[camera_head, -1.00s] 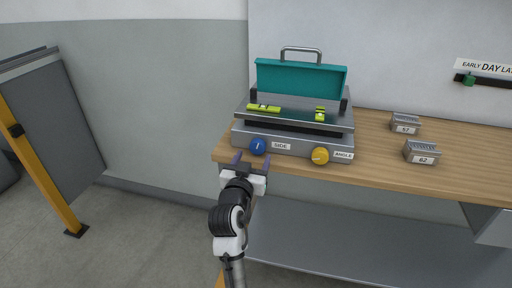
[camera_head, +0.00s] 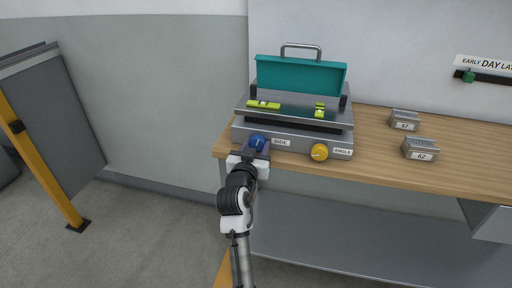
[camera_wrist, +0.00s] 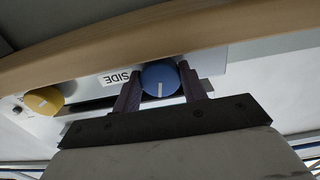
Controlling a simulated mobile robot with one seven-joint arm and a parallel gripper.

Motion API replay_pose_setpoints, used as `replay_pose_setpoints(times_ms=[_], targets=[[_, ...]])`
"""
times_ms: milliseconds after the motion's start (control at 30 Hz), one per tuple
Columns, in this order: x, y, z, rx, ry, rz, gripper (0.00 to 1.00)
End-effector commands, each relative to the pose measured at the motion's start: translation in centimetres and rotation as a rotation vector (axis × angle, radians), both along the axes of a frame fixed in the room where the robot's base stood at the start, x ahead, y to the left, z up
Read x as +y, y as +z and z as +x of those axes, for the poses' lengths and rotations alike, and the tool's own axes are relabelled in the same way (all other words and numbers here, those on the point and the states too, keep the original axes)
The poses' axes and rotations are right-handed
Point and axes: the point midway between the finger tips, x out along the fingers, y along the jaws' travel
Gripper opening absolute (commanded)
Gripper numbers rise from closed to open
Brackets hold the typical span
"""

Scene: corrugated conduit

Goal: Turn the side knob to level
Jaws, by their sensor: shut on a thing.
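The blue side knob (camera_head: 257,142) is on the front left of the grey levelling device (camera_head: 300,142), left of the SIDE label (camera_head: 281,142). My gripper (camera_head: 256,148) has its two fingers on either side of the knob and is shut on it. In the wrist view the blue knob (camera_wrist: 160,79) sits between the dark fingers of my gripper (camera_wrist: 160,88), with its white pointer line toward the bottom of the picture. Two yellow-green spirit levels, one on the left (camera_head: 263,104) and one on the right (camera_head: 319,111), lie on the device's top plate. Their bubbles are too small to read.
A yellow angle knob (camera_head: 319,152) is right of the blue knob, beside the ANGLE label (camera_head: 342,152). A teal lid or bender (camera_head: 300,75) stands at the device's back. Metal blocks marked 57 (camera_head: 404,120) and 62 (camera_head: 420,149) lie on the wooden bench (camera_head: 460,158).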

Motion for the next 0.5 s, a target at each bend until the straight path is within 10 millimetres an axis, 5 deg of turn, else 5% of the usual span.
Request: replay_pose_setpoints(times_ms=[500], targets=[[-0.09, 0.01, -0.01, 0.05, -0.001, -0.261, 0.19]])
